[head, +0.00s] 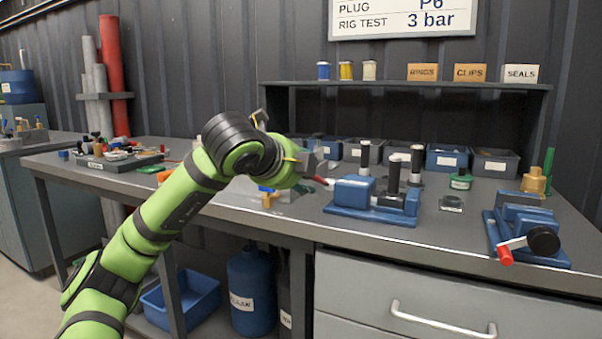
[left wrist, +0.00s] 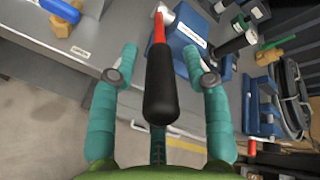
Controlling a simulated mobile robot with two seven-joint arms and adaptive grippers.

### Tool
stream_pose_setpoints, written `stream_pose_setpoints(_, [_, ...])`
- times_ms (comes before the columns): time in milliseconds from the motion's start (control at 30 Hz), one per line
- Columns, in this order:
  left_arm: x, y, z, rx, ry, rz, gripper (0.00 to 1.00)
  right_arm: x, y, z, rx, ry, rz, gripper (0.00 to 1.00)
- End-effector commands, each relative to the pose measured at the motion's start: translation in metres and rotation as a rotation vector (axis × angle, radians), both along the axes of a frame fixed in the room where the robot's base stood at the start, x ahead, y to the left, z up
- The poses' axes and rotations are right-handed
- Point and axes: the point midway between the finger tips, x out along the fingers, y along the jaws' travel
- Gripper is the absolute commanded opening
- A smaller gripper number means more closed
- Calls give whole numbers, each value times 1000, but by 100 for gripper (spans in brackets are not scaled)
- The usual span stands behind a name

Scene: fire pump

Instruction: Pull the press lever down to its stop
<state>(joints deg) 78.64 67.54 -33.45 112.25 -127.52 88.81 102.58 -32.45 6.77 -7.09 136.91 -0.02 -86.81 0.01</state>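The blue press (head: 352,192) stands on the bench on its blue base; it also shows in the left wrist view (left wrist: 184,48). In the left wrist view its lever has a red shaft (left wrist: 158,28) and a black grip (left wrist: 162,90) pointing toward the camera. My left gripper (left wrist: 160,52) is open, with one teal finger on each side of the lever and visible gaps to both. In the head view the left gripper is mostly hidden behind my green arm, and only a short red and white piece of the lever (head: 325,181) shows. My right gripper is not in view.
A blue device (head: 525,235) with a red-handled crank sits at the bench's right front. Dark posts (head: 394,176) stand beside the press. Labelled bins (head: 446,158) line the back under a shelf (head: 405,84). A drawer (head: 440,300) lies below the bench edge.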

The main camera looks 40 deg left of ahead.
Motion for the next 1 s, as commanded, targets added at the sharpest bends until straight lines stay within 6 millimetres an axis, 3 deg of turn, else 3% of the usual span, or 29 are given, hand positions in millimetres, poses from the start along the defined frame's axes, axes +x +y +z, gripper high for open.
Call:
stream_pose_setpoints(267, [-8, -1, 7, -1, -8, 2, 48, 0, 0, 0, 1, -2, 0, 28])
stream_pose_setpoints(700, [-85, -20, 41, 2, -7, 1, 48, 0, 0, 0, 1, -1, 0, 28])
stream_pose_setpoints(1000, [-107, -25, 50, 0, -1, 1, 48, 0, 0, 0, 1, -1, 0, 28])
